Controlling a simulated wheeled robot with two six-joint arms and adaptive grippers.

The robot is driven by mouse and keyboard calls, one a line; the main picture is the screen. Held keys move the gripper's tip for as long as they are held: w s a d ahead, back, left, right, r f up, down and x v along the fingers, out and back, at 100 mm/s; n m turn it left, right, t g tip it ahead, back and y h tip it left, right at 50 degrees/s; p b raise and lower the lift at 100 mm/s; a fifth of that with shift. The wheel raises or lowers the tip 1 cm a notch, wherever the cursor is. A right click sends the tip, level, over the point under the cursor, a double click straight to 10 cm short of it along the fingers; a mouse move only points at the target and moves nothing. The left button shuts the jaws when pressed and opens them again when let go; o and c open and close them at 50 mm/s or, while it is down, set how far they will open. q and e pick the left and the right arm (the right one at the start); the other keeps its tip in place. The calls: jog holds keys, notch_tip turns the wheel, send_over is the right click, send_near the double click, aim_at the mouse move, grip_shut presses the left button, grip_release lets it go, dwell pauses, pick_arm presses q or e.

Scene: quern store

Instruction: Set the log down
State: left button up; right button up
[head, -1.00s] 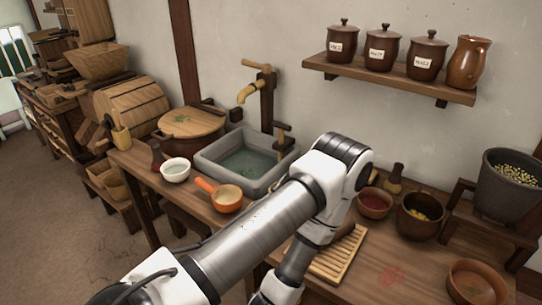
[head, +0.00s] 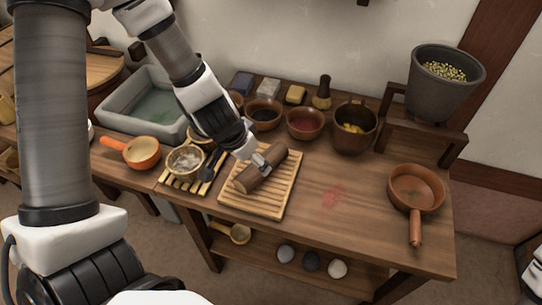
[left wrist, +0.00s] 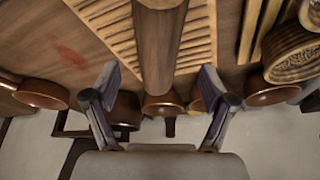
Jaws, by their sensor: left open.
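The log (head: 247,181), a brown cylinder, lies on its side on a slatted wooden board (head: 283,198) on the table. My left gripper (head: 263,161) is at the log in the head view, over its middle. In the left wrist view the log (left wrist: 158,45) runs down the middle, and the left gripper's fingers (left wrist: 157,80) are spread wide on either side with gaps to the log. Whether the fingertips reach down beside it I cannot tell.
A second slatted rack holding a strainer (head: 186,160) stands close left of the board. A handled pan (head: 416,190) is at right. The table around the red stain (head: 333,196) is clear.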

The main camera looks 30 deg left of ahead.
pick_arm(q)
jog(key=shift+w+r+b, duration=0.2)
jog(key=shift+w+b, duration=0.15)
jog(key=shift+w, duration=0.3)
notch_tip(320, 180, down, 2)
jog(key=shift+w+b, duration=0.1)
jog(key=shift+b, duration=0.9)
jog(key=b+x, duration=0.4)
jog(key=x, duration=0.1)
jog(key=shift+w+d+b, duration=0.1)
jog(key=shift+d+b, duration=0.1)
jog(key=shift+b, duration=0.1)
jog(key=shift+w, duration=0.1)
jog(key=shift+r, duration=0.2)
jog(key=shift+c, duration=0.3)
grip_shut()
jog(key=shift+r+p, duration=0.15)
jog(key=shift+p, duration=0.15)
